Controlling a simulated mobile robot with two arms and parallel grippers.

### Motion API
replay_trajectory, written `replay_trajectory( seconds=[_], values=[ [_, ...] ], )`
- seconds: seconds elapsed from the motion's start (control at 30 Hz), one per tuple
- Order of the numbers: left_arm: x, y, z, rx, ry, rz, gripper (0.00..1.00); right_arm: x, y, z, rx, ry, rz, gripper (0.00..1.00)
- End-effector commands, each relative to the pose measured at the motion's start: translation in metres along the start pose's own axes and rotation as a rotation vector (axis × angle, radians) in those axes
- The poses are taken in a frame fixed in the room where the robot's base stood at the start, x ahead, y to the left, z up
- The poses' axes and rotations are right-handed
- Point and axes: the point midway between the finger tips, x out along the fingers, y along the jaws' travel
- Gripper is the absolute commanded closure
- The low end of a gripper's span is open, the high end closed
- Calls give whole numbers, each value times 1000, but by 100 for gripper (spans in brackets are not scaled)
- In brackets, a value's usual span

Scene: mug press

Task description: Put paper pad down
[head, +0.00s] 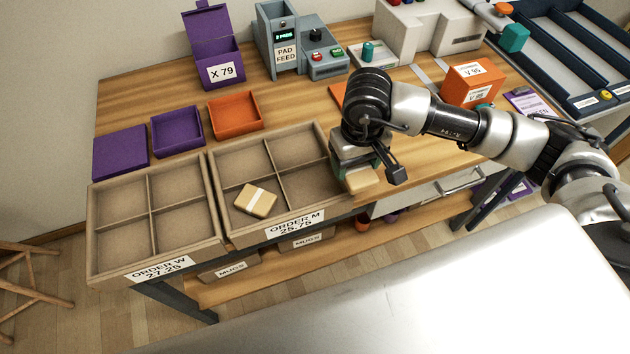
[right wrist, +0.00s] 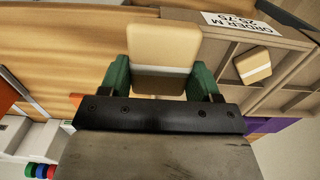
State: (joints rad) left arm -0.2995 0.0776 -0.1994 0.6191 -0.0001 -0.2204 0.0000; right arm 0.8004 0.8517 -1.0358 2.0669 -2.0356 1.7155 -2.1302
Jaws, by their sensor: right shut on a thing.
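My right gripper (head: 368,172) is shut on a tan paper pad (head: 364,181) with a white band. In the right wrist view the green fingers (right wrist: 160,82) pinch the pad (right wrist: 164,45) by its sides, and most of it sticks out past them. The pad is just right of the ORDER M crate (head: 284,228), by the table's front edge; I cannot tell its exact height. A second banded pad (head: 257,200) lies askew in that crate's front-left compartment; it also shows in the right wrist view (right wrist: 253,65). My left gripper is not in view.
The ORDER W crate (head: 155,262) stands to the left, with empty compartments. Behind the crates are an orange tray (head: 235,111), purple trays and the pad feed machine (head: 287,45). An orange box (head: 471,82) stands behind my right arm.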

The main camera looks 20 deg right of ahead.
Motion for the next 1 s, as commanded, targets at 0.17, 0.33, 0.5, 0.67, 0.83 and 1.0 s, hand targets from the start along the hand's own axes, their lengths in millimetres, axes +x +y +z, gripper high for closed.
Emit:
replay_trajectory(
  seconds=[0.17,0.33,0.5,0.67,0.83,1.0],
  values=[
    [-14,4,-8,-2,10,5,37,22,-34,-27,-1,-4,-4,60],
    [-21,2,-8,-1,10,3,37,43,-59,-49,1,-2,-2,60],
    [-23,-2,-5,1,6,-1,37,54,-70,-60,1,-1,0,60],
    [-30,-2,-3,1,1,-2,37,71,-71,-60,1,-5,0,60],
    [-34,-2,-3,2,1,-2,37,92,-71,-60,1,-2,-1,60],
    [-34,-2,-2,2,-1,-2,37,96,-70,-61,0,1,0,60]
  ],
)
